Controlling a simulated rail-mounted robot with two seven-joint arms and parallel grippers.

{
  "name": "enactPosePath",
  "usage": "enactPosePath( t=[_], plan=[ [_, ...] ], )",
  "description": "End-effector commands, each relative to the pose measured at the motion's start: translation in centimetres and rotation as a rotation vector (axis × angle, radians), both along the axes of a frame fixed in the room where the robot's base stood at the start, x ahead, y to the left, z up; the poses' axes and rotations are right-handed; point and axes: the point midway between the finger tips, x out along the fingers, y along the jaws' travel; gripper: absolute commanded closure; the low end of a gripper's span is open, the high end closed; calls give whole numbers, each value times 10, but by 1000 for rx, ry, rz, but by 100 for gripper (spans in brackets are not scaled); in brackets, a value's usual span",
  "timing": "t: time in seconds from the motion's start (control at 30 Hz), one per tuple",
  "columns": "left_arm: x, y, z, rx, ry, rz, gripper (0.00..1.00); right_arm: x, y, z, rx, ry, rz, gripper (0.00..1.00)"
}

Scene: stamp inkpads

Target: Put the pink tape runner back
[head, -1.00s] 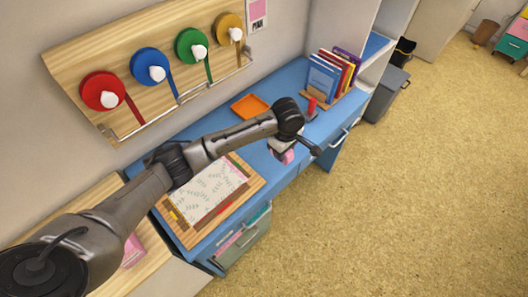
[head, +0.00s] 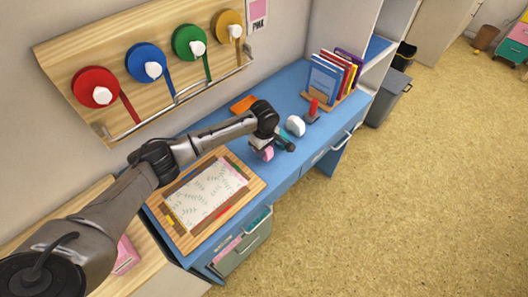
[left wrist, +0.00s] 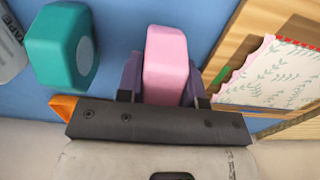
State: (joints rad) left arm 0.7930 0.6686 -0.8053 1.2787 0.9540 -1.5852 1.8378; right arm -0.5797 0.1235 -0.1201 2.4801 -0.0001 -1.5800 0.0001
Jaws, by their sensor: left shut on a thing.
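The pink tape runner (left wrist: 166,50) is between the two fingers of my left gripper (left wrist: 162,78) in the left wrist view, and the gripper is shut on it. In the head view my left gripper (head: 262,147) is over the blue desk, with the pink tape runner (head: 267,154) showing just below it. A teal tape runner (left wrist: 64,48) is beside it, apart from the fingers; it also shows in the head view (head: 286,144). A white, rounded tape runner (head: 295,125) is farther right; part of it shows at the left wrist view's edge (left wrist: 10,50). My right gripper is not in view.
A wooden-framed board with patterned paper (head: 207,195) lies left of the gripper. An orange tray (head: 243,104) is behind my arm. A red-handled stamp (head: 313,112) and a book rack (head: 335,76) are at the right. Tape rolls hang on the wall rack (head: 150,66).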

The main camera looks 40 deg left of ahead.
Motion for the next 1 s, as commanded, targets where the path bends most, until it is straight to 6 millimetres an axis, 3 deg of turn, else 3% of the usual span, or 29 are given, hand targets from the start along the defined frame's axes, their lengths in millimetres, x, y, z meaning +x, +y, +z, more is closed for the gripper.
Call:
enactPosePath(
  t=[0.1, 0.53, 0.57, 0.7, 0.8, 1.0],
  plan=[
    [0, 0, -15, 0, 1, 1, 85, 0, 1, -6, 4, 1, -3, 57],
    [0, 0, -18, 0, 1, 0, 85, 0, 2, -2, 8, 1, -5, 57],
    [0, 0, -18, 0, 0, 0, 63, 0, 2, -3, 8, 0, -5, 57],
    [0, 0, -18, 0, 0, 0, 50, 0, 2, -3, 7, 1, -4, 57],
    [0, 0, -18, 0, 0, 0, 41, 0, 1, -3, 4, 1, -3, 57],
    [0, 0, -18, 0, 0, 0, 41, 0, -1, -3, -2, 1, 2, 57]
  ],
)
